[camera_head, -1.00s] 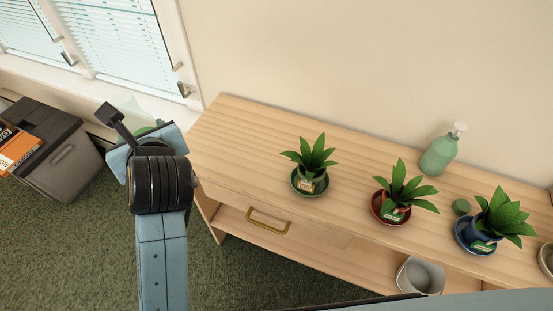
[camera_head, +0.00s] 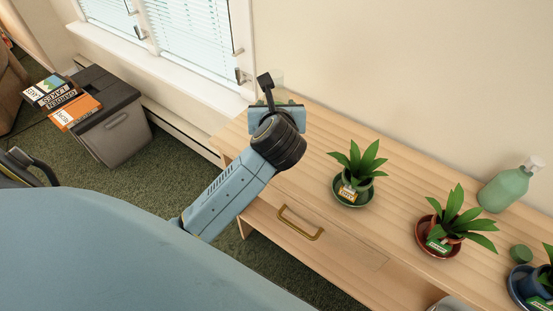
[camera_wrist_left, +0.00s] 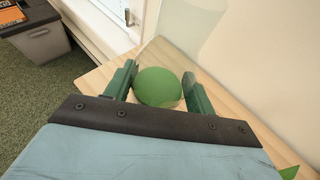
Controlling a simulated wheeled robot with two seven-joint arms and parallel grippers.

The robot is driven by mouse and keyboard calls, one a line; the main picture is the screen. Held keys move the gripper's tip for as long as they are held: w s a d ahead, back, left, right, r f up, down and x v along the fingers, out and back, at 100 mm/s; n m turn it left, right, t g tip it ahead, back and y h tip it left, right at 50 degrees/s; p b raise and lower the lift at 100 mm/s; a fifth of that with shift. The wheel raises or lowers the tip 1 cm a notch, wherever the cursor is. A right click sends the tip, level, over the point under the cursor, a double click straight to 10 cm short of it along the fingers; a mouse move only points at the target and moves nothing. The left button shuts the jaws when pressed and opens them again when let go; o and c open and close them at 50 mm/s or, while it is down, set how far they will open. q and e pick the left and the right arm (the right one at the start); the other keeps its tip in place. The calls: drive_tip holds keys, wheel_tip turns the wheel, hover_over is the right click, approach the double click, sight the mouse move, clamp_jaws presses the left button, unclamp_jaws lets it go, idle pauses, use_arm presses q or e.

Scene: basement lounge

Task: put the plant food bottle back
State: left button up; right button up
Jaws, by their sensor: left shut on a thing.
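My left gripper (camera_head: 276,106) is over the far left end of the wooden cabinet (camera_head: 315,130). In the left wrist view its two dark green fingers (camera_wrist_left: 158,86) are shut on a clear container with a rounded green part (camera_wrist_left: 158,88). The container's clear wall (camera_head: 277,82) rises behind the gripper in the head view. I see no label on it, and its base is hidden, so I cannot tell whether it touches the cabinet top. A sage-green pump bottle (camera_head: 506,188) with a white top stands at the right, near the wall. My right gripper is not in view.
Potted plants on saucers stand along the cabinet top: green (camera_head: 352,193), red (camera_head: 440,238) and blue (camera_head: 525,285). A small green round thing (camera_head: 521,253) is near the blue saucer. A drawer handle (camera_head: 300,224) is in front. A grey bin (camera_head: 115,125) stands left.

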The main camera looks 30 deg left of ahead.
use_arm(q)
drive_tip(key=f, duration=0.3)
drive_tip(key=f+b, duration=0.1)
drive_tip(key=f, duration=0.2)
drive_tip(key=shift+w+a+f, duration=0.1)
drive_tip(key=shift+a+f, duration=0.1)
wheel_tip(320, 180, down, 4)
drive_tip(key=shift+r+b, duration=0.15)
drive_tip(key=shift+b, duration=0.45)
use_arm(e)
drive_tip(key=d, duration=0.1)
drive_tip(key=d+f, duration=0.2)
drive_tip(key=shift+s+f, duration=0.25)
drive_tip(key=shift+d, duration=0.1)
use_arm(q)
drive_tip(key=o, duration=1.1)
drive_tip(key=shift+o, duration=0.2)
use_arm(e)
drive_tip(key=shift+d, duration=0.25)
